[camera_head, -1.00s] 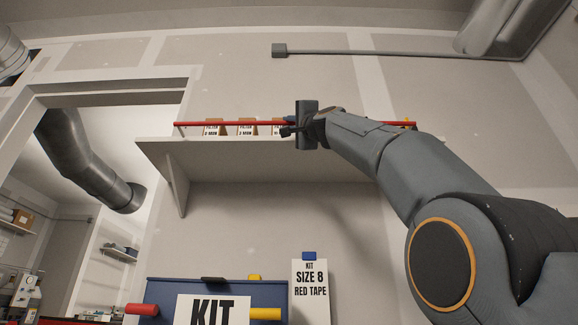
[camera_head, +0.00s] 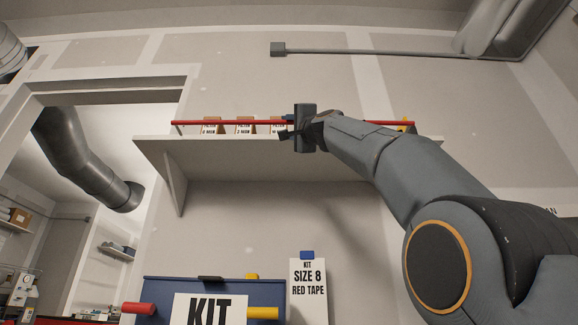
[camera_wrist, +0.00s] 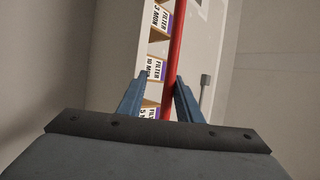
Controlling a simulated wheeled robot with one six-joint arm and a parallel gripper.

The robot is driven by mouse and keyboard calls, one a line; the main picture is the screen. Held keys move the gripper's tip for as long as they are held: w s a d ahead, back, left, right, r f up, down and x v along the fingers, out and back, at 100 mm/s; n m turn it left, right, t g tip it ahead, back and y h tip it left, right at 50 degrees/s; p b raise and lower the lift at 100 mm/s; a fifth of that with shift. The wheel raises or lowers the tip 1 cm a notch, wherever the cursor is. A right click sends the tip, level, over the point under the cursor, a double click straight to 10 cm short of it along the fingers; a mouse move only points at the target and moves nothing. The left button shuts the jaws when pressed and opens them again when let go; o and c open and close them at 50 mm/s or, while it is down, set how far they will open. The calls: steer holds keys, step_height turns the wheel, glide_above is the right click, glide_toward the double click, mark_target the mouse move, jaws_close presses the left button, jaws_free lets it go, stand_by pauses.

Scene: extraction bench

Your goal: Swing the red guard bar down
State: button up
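The red guard bar (camera_head: 228,123) runs level along the front of the wall shelf, across the small filter boxes. It also shows in the wrist view (camera_wrist: 175,50), passing between my fingers and nearer the right one. My gripper (camera_head: 285,126) is at the bar near its middle, and my arm hides part of the bar to the right. In the wrist view my gripper (camera_wrist: 162,78) has its two blue fingers apart, with a clear gap between the left finger and the bar. Whether the right finger touches the bar is unclear.
The shelf (camera_head: 240,147) carries filter boxes (camera_head: 245,127) behind the bar. A yellow piece (camera_head: 403,127) shows near the bar's right end. Below are a blue kit holder (camera_head: 165,292) and a "SIZE 8 RED TAPE" card (camera_head: 308,285). The wall between is clear.

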steer(key=shift+s+r, duration=0.15)
steer(key=shift+s, duration=0.1)
steer(key=shift+s, duration=0.1)
steer(key=shift+s+f+b, duration=0.15)
steer(key=shift+f+b, duration=0.05)
steer(key=shift+b, duration=0.2)
steer(key=b+v, duration=0.6)
steer(key=v, duration=0.1)
steer(key=shift+f+b, duration=0.15)
steer(key=shift+b, duration=0.25)
steer(key=shift+d, duration=0.1)
